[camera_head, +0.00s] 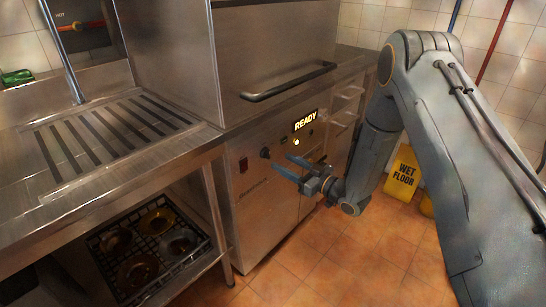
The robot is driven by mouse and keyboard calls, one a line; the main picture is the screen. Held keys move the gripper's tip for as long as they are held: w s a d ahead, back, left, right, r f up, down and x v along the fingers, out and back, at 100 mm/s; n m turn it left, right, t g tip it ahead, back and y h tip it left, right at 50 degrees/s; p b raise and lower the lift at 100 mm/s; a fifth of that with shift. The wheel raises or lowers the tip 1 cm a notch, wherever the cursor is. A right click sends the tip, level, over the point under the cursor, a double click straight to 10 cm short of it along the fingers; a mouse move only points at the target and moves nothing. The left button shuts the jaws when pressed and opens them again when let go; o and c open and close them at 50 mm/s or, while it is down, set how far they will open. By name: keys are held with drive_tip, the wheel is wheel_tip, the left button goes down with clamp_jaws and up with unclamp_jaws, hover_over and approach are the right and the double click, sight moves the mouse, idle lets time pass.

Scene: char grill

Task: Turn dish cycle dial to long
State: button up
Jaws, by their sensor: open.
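The steel dishwasher (262,217) stands in the middle of the head view. Its front panel carries a lit READY display (305,121), a small lit yellow light (296,142), a red switch (243,165) and a dark round knob (265,153), which looks like the cycle dial. The knob's pointer and any cycle labels are too small to read. My gripper (288,165) is open and empty in front of the panel, with its blue fingers pointing left toward the knob. The fingertips appear close to the knob, but I cannot tell whether they touch it.
A dark bar handle (288,82) crosses the hood above the panel. A ribbed steel drainboard (50,140) is at left, with a dish rack (205,254) on the shelf below. A yellow wet floor sign (404,174) stands behind my arm. The tiled floor in front is clear.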

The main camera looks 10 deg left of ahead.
sight(267, 154)
drive_tip(key=x, duration=0.6)
drive_tip(key=shift+p, duration=0.35)
drive_tip(key=shift+w+a, duration=0.1)
drive_tip(key=c, duration=1)
